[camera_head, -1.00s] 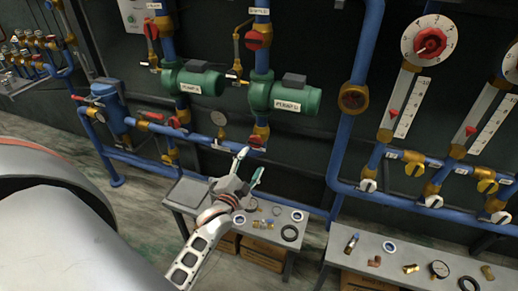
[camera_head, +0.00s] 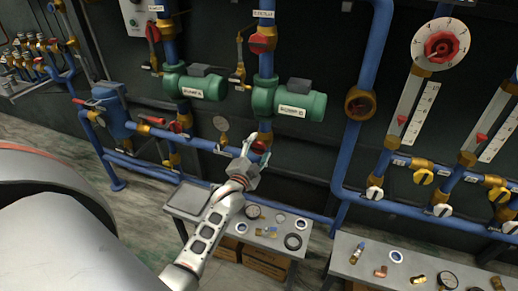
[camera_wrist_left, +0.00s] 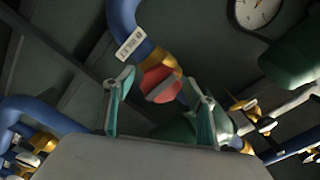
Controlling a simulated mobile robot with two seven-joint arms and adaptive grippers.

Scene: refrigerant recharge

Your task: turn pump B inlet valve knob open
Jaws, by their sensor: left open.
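The pump B inlet valve knob (camera_head: 259,146) is a red round knob on the blue pipe below the green pump B (camera_head: 290,101). My left gripper (camera_head: 257,151) is open in front of it, with its fingertips around the knob as seen from the head. In the left wrist view the red knob (camera_wrist_left: 160,84) shows with its raised bar between and beyond the two green fingertips (camera_wrist_left: 159,84). A white label (camera_wrist_left: 130,45) is on the blue pipe beside it. I cannot tell whether the fingers touch the knob. My right gripper is not in view.
Another green pump (camera_head: 195,84) stands to the left. A small bench (camera_head: 187,201) with loose fittings is below. Upper red valves (camera_head: 262,39) and dial columns are around.

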